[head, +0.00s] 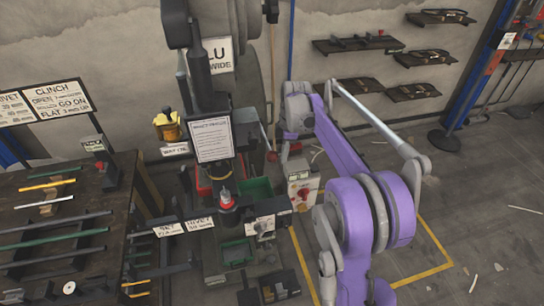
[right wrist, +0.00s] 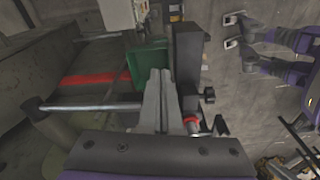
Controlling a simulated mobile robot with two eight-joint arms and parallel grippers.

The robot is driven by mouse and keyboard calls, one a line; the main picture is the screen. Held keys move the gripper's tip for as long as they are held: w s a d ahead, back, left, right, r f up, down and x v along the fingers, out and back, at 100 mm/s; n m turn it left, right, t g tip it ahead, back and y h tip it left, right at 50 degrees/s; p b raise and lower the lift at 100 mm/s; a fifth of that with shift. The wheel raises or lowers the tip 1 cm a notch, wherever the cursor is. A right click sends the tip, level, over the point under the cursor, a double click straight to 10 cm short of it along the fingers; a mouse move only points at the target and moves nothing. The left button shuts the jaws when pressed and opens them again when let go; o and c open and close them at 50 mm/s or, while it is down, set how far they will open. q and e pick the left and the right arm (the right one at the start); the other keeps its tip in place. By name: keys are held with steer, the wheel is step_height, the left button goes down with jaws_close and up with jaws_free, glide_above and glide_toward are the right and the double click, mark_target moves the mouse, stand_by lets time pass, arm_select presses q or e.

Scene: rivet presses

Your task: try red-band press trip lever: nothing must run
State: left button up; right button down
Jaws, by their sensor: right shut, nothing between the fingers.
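The press (head: 207,90) stands at the centre of the head view. Its lever (head: 264,136), a thin rod with a red knob (head: 271,156), sticks out on its right side. In the right wrist view a grey rod (right wrist: 95,106) runs in from the left, passes behind my fingers, and a red piece (right wrist: 191,124) shows on the other side. A red band (right wrist: 95,79) shows on a grey body there. My right gripper (right wrist: 160,78) is shut and empty, right at the rod; I cannot tell whether it touches. In the head view it is small beside the lever. My left gripper is not in view.
A control box (head: 303,188) with a red button stands right of the press. A green bin (head: 256,190) sits at the press. A bench with rods (head: 55,238) is at left. Wall shelves (head: 358,43) are behind. Yellow floor lines (head: 435,245) mark open floor at right.

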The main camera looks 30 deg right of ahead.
step_height(320, 180, up, 10)
steer(key=d, duration=0.1)
steer(key=shift+s+r+p, duration=0.2)
steer(key=shift+r+p, duration=0.05)
steer(key=shift+p, duration=0.15)
steer(key=s+a+f+m+t+h, duration=0.1)
steer(key=s+a+f+m+t, duration=0.15)
steer(key=s+a+m, duration=0.7)
steer(key=s+a+f+m+t, duration=0.1)
steer(key=s+a+f, duration=0.3)
steer(key=s, duration=0.4)
steer(key=s+a+f+m+t, duration=0.1)
steer(key=s+a+f+m, duration=0.1)
steer(key=s+a+f, duration=0.2)
steer(key=s+f, duration=0.2)
steer(key=s, duration=0.2)
steer(key=shift+s+a+f+t, duration=0.15)
steer(key=shift+a+f+t, duration=0.15)
steer(key=shift+f+t, duration=0.1)
steer(key=c, duration=1.6)
jaws_free()
steer(key=shift+m, duration=0.25)
